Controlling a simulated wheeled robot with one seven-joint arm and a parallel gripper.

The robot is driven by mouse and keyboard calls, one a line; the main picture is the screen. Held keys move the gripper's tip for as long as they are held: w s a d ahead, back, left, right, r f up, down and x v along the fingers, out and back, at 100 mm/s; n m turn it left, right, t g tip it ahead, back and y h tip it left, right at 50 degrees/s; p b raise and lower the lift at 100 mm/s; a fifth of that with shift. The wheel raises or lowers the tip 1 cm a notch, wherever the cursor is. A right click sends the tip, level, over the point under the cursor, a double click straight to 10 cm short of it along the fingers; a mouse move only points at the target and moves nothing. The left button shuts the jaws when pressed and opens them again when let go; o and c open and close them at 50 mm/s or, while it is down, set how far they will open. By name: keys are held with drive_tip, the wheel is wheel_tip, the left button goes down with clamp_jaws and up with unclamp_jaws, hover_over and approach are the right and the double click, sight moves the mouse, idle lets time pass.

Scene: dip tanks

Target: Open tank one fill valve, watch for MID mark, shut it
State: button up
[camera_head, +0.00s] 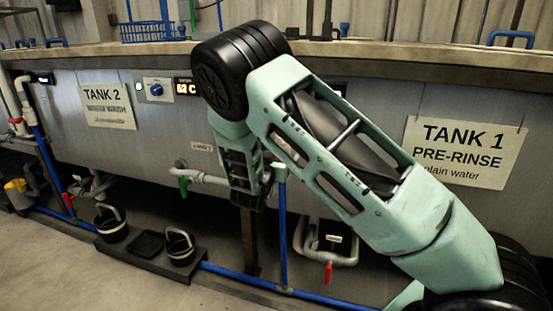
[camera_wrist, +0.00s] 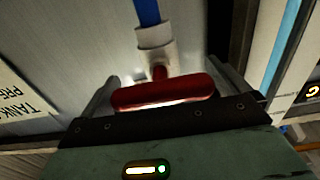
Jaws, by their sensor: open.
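In the wrist view, a red valve handle (camera_wrist: 163,93) lies crosswise between my two fingers. It sits on a white pipe fitting (camera_wrist: 157,47) with a blue pipe above it. My gripper (camera_wrist: 164,70) is open around the handle; I cannot tell whether either finger touches it. In the head view, my arm covers this handle, and my fingertips do not show clearly. The Tank 1 sign (camera_head: 464,150), reading PRE-RINSE, hangs on the tank's grey front wall (camera_head: 372,112); its edge shows in the wrist view (camera_wrist: 18,95). I can make out no MID mark or water level.
A red lever (camera_head: 328,272) hangs on white pipework below Tank 1. Left are a green-handled valve (camera_head: 183,186) and the Tank 2 sign (camera_head: 108,106). Black buckets (camera_head: 180,246) stand on a low tray. Blue piping (camera_head: 240,274) runs near the floor.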

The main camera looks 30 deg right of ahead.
drive_tip(key=shift+c, duration=0.3)
drive_tip(key=c, duration=0.6)
drive_tip(key=shift+c, duration=0.2)
drive_tip(key=shift+r+n+p, duration=0.1)
drive_tip(key=shift+n+p, duration=0.2)
drive_tip(key=shift+p, duration=0.15)
drive_tip(key=shift+r+n+p, duration=0.1)
drive_tip(key=shift+n+p, duration=0.8)
drive_tip(key=shift+p, duration=0.3)
drive_tip(key=n+p, duration=0.4)
drive_tip(key=shift+w, duration=0.1)
drive_tip(key=n+p, duration=0.3)
drive_tip(key=n, duration=0.2)
drive_tip(key=shift+a+n+p, duration=0.1)
drive_tip(key=shift+n+p, duration=0.25)
drive_tip(key=shift+n, duration=0.05)
drive_tip(key=n, duration=0.2)
drive_tip(key=n+p, duration=0.2)
drive_tip(key=n, duration=0.1)
drive_tip(key=shift+f+n, duration=0.3)
drive_tip(key=shift+f, duration=0.05)
